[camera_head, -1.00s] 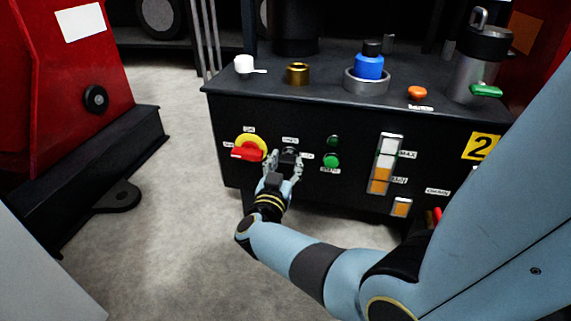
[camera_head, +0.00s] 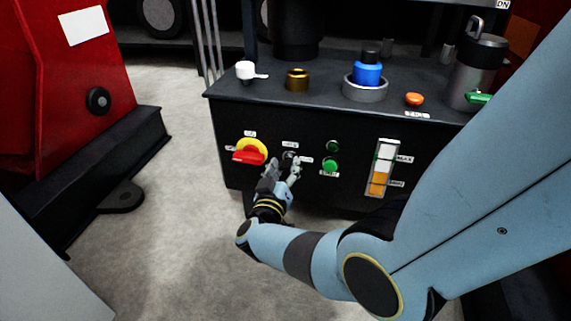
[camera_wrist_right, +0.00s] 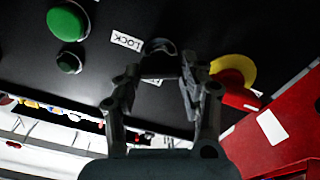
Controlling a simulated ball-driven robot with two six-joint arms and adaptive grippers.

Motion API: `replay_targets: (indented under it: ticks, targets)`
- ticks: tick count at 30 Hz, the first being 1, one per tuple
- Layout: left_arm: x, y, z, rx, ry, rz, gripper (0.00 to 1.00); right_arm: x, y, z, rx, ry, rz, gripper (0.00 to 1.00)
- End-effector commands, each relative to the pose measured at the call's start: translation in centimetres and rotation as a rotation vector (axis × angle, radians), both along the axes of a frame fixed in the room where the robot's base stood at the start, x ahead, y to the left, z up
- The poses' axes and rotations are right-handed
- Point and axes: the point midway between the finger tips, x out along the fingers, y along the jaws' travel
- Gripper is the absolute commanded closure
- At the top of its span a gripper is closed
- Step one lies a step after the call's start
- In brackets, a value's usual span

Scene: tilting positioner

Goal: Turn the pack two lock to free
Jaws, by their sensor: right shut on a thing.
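The lock switch (camera_head: 290,156) is a small dark round knob on the black front panel, between the red and yellow rotary switch and the green buttons. A LOCK label (camera_wrist_right: 126,40) sits beside it in the right wrist view, where the knob (camera_wrist_right: 159,46) shows at the far end of the gap between the fingers. My right gripper (camera_head: 282,168) is at the knob, its two fingers on either side and shut on it. The fingers partly hide the knob, and I cannot tell which way it points. My left gripper is not in view.
The red and yellow rotary switch (camera_head: 250,152) is close on the left. A green button (camera_head: 330,164) is on the right, with a level gauge (camera_head: 382,168) beyond. Grey floor is open below.

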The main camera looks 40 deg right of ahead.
Motion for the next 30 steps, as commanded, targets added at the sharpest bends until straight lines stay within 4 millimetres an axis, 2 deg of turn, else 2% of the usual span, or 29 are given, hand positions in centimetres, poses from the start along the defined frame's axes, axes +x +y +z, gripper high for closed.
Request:
replay_targets:
  ticks: [2, 9, 30]
  targets:
    - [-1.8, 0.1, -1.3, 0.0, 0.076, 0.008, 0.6, 0.1, 0.1, 0.2, -0.048, 0.055, 0.001, 0.9]
    - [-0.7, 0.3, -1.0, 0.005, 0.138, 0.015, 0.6, 0.1, 0.2, 0.0, -0.195, 0.229, 0.001, 0.9]
    - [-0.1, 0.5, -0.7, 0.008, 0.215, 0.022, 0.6, 0.2, 0.3, -0.4, -0.601, 0.706, 0.002, 0.9]
